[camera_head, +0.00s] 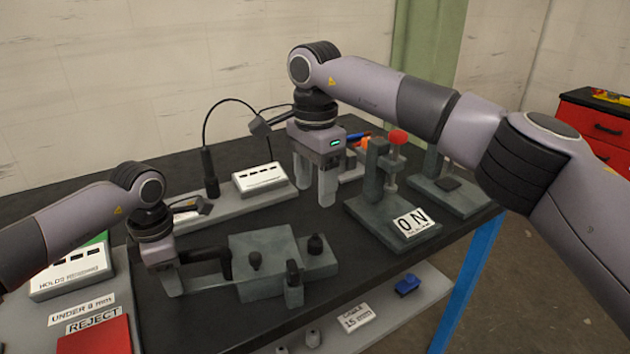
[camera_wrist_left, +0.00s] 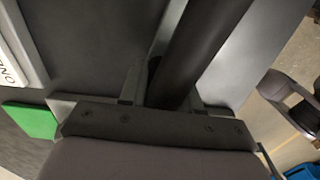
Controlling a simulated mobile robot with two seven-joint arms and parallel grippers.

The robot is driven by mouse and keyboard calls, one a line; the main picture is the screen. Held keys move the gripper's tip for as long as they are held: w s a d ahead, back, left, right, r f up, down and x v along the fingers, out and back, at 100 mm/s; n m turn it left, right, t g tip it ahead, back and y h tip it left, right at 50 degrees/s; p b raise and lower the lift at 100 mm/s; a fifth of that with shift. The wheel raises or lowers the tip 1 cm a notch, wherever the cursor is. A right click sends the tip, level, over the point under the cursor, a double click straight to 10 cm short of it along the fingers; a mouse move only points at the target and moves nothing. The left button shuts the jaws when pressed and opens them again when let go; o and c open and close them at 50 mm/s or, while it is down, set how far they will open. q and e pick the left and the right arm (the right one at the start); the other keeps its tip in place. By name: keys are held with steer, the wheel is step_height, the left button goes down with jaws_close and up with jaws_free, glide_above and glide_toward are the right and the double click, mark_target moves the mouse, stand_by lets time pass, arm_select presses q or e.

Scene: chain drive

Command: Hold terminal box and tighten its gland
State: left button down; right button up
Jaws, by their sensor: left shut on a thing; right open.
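The grey terminal box (camera_head: 262,247) sits on the dark table in the head view, with several black fittings on and around it. One black fitting (camera_head: 293,275) stands at its front right corner and another (camera_head: 315,243) at its right; I cannot tell which is the gland. My left gripper (camera_head: 198,283) is shut on the black handle (camera_head: 215,257) at the box's left side. In the left wrist view the dark round bar of the handle (camera_wrist_left: 200,50) runs between the fingers. My right gripper (camera_head: 316,190) is open and empty, fingers down, behind the box and apart from it.
A grey press-like stand (camera_head: 377,195) with a red knob and an ON sign stands right of my right gripper. A white slotted block (camera_head: 259,177) lies behind. A red REJECT tray (camera_head: 97,338) and a green-backed block are at the left. Bare table lies left of the stand.

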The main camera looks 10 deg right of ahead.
arm_select(q)
steer(key=c, duration=0.7)
jaws_free()
